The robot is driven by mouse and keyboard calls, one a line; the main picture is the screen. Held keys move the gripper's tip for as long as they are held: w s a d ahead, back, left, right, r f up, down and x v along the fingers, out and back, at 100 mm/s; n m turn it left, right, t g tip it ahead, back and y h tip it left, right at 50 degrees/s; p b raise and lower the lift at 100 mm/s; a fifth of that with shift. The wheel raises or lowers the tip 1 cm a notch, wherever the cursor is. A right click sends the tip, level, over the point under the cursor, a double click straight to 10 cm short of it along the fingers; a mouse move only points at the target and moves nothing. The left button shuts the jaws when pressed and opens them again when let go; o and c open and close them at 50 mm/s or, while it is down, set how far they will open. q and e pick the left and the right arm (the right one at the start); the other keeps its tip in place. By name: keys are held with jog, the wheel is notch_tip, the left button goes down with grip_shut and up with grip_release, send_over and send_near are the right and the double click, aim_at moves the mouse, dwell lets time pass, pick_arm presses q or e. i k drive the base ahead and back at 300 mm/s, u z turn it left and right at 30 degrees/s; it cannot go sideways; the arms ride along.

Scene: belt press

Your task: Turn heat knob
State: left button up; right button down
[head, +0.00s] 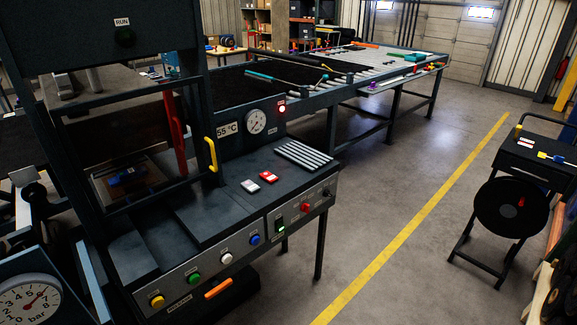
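The press control panel (292,222) faces the front of the dark machine bench. A small black knob (326,193) sits at its right end; I cannot read a label on it. Neither of my grippers shows in the head view.
Blue, white, green and yellow buttons and an orange handle (218,289) line the lower left panel. A press guard with a yellow handle (211,154) stands left. A black cart (535,150) stands right. The grey floor in front of the panel is clear.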

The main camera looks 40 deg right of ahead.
aim_at(305, 207)
jog(key=z, duration=1.3)
